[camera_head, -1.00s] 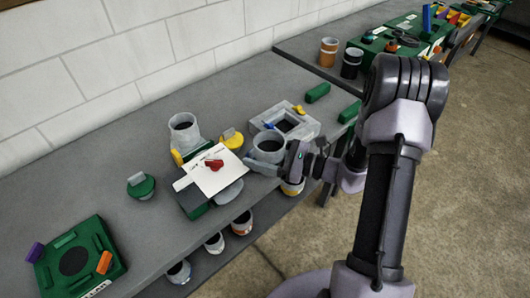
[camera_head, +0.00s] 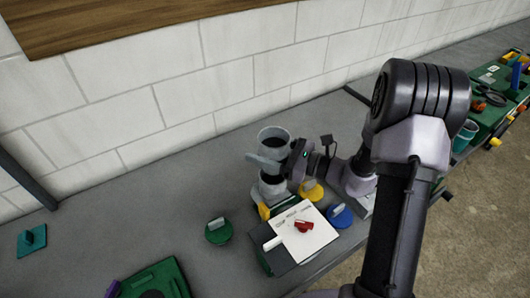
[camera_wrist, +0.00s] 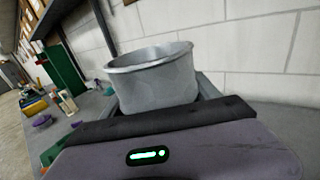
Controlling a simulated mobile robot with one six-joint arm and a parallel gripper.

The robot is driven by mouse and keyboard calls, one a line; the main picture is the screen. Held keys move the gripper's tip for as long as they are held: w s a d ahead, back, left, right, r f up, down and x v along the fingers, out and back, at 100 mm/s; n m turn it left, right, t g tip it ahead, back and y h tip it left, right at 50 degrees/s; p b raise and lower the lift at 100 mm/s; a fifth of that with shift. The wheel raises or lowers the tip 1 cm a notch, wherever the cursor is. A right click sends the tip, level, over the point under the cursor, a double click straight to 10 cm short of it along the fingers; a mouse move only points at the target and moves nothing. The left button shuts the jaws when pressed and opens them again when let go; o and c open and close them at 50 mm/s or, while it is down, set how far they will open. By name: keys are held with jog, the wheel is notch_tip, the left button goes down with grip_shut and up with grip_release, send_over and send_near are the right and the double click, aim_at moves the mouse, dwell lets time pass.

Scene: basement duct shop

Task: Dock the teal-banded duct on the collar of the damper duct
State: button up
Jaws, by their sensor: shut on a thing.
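My gripper (camera_head: 272,158) is shut on a grey open-topped duct (camera_head: 273,137), which it holds upright. No teal band shows on it; its lower part is behind the finger. The same duct fills the middle of the wrist view (camera_wrist: 155,82), its round rim facing up. Below it in the head view stands another grey duct with a yellow handle (camera_head: 264,211), which looks like the damper duct (camera_head: 268,187). The held duct appears above this duct. Its collar is largely hidden, and I cannot tell whether the two touch.
A clipboard with white paper (camera_head: 318,236) and a red item (camera_head: 303,226) lies in front. Green (camera_head: 218,232), blue (camera_head: 340,216) and yellow (camera_head: 312,191) handled pieces stand nearby. The wall (camera_head: 200,85) is behind. The bench (camera_head: 110,225) is mostly clear at left.

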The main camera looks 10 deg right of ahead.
jog(key=shift+w+a+r, duration=0.15)
jog(key=shift+f+b, duration=2.05)
jog(key=shift+f, duration=0.8)
jog(key=shift+f+b, duration=0.65)
jog(key=shift+b, duration=0.15)
jog(key=o, duration=1.3)
jog(key=shift+s+d, duration=0.2)
jog(key=b+v, duration=0.1)
jog(key=v, duration=1)
